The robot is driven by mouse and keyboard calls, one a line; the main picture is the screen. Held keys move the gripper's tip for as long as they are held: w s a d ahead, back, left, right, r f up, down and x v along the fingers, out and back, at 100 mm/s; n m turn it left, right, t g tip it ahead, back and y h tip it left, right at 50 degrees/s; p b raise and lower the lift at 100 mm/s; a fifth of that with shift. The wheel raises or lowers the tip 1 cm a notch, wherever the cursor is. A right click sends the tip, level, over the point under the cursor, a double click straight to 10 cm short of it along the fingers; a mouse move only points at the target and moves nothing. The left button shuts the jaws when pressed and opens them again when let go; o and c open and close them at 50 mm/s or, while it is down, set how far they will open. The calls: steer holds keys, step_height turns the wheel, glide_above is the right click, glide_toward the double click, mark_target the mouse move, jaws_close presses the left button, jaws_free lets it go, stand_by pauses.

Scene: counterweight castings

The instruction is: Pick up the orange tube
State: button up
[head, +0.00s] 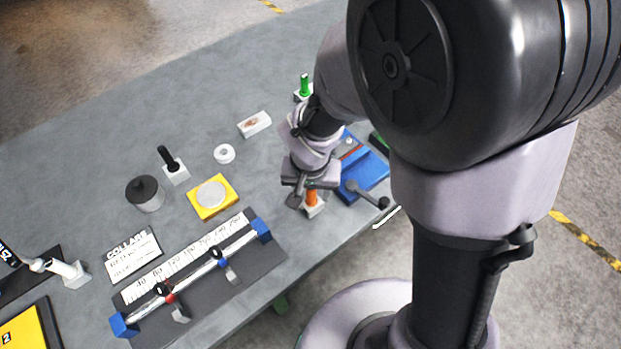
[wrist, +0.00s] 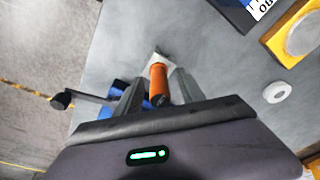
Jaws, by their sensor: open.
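The orange tube (head: 311,197) stands in a small white block (head: 315,209) near the table's front edge, under my gripper in the head view. In the wrist view the orange tube (wrist: 158,84) lies between the two fingers of my gripper (wrist: 158,92), with a gap visible on each side. The gripper (head: 312,190) is open and points down over the tube. The tube's upper end is partly hidden by my gripper in the head view.
A blue device with a black-knobbed lever (head: 368,192) stands close to the right of the tube. A green tube (head: 304,84) stands behind my arm. A white ring (head: 224,154), yellow tray (head: 231,201) and ruled rail fixture (head: 250,219) lie to the left.

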jaws_close()
steer(key=shift+r, duration=0.15)
